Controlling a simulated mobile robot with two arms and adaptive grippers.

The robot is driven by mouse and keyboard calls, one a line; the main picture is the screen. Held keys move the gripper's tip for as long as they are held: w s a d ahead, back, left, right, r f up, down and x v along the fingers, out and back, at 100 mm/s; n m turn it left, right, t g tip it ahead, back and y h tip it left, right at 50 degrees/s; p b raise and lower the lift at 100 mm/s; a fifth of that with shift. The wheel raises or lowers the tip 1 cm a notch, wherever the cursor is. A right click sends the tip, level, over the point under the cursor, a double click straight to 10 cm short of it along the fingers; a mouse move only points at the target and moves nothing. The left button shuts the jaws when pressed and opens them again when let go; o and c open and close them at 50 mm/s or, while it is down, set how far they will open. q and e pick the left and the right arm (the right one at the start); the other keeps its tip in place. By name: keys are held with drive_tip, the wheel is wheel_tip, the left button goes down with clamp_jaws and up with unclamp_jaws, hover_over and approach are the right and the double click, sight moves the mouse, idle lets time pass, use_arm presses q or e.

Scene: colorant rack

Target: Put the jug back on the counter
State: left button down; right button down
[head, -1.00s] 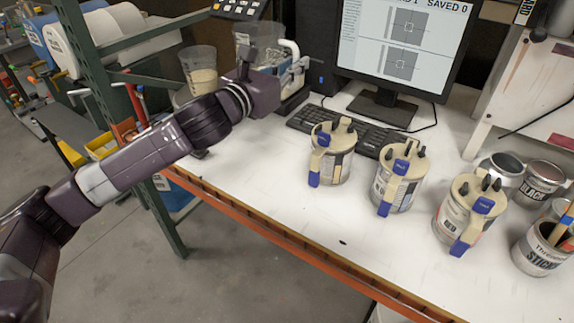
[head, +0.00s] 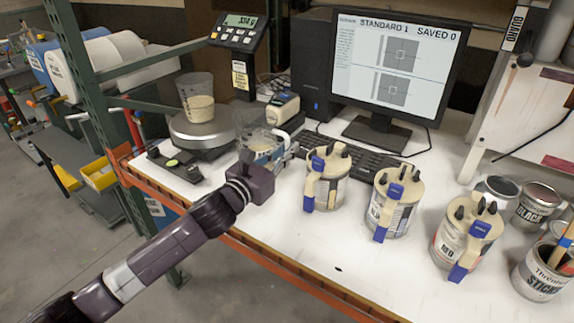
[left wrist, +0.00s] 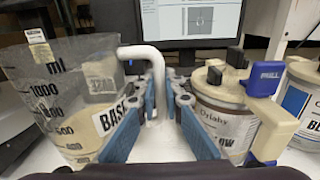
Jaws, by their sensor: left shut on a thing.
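The jug (head: 257,137) is clear with graduations, a white handle and some pale liquid low inside. In the head view it is low over the counter (head: 315,235), between the scale and the keyboard. My left gripper (head: 285,152) is shut on its handle. In the left wrist view the blue-padded fingers (left wrist: 160,118) stand on either side of the white handle (left wrist: 155,65), and the jug's body (left wrist: 65,105) with a "BASE" label is on the left. My gripper and arm hide its bottom, so I cannot tell whether it touches the counter. My right gripper is not in view.
A lidded can (head: 327,178) stands just right of my gripper, with more cans further right. A keyboard (head: 345,150) and monitor (head: 395,65) are behind. The counter's front strip is clear.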

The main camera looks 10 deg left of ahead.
sight(286, 166)
use_arm(q)
drive_tip(key=shift+f, duration=2.15)
drive_tip(key=shift+f, duration=0.1)
drive_tip(key=c, duration=2)
unclamp_jaws()
drive_tip(key=shift+f, duration=0.1)
drive_tip(key=shift+c, duration=0.2)
